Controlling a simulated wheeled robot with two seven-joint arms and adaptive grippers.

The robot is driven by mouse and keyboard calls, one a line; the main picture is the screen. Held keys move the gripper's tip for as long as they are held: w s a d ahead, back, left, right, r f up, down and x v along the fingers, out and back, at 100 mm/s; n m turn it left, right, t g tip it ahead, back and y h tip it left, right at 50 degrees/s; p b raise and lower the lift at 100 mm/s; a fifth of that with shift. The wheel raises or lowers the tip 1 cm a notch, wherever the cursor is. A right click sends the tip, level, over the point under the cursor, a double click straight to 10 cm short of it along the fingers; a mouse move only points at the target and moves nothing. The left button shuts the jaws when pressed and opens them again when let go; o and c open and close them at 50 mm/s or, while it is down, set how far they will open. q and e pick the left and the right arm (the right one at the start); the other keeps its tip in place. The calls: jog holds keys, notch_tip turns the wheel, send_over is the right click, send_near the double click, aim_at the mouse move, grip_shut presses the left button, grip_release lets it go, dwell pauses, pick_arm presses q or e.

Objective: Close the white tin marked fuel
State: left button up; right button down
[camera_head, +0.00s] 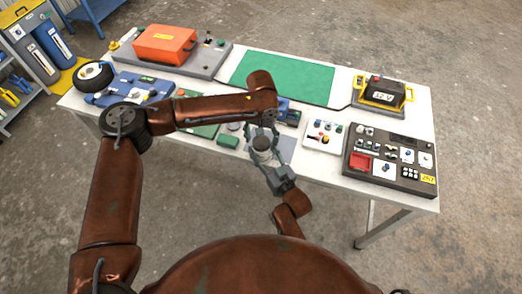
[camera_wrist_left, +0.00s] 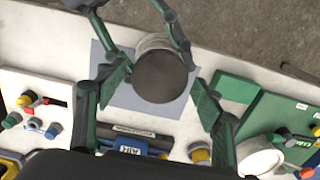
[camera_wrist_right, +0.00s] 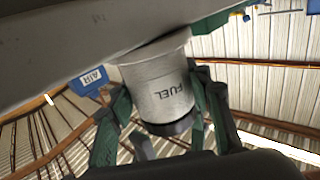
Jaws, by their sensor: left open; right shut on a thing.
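I cannot tell how tightly a lid sits. In the head view the tin (camera_head: 263,144) is partly hidden between my grippers. My right gripper (camera_wrist_right: 160,108) is shut on the tin, a finger on each side. My left gripper (camera_wrist_left: 160,82) is open above the tin, its fingers on either side of the dark top, seemingly apart from it.
A grey mat (camera_wrist_left: 125,98) lies on the white table (camera_head: 335,172) below the tin. The blue AIR box (camera_wrist_left: 130,143) and a green block (camera_head: 228,141) are close by. A dark control panel (camera_head: 390,160) stands at right. The green mat (camera_head: 283,78) behind is clear.

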pick_arm(q)
jog(key=shift+c, duration=0.3)
jog(key=c, duration=1.2)
jog(key=shift+o, duration=0.2)
jog(key=m, duration=1.2)
jog(key=shift+m, duration=0.4)
jog(key=m, duration=0.5)
jog(key=o, duration=1.3)
jog(key=shift+r, duration=0.1)
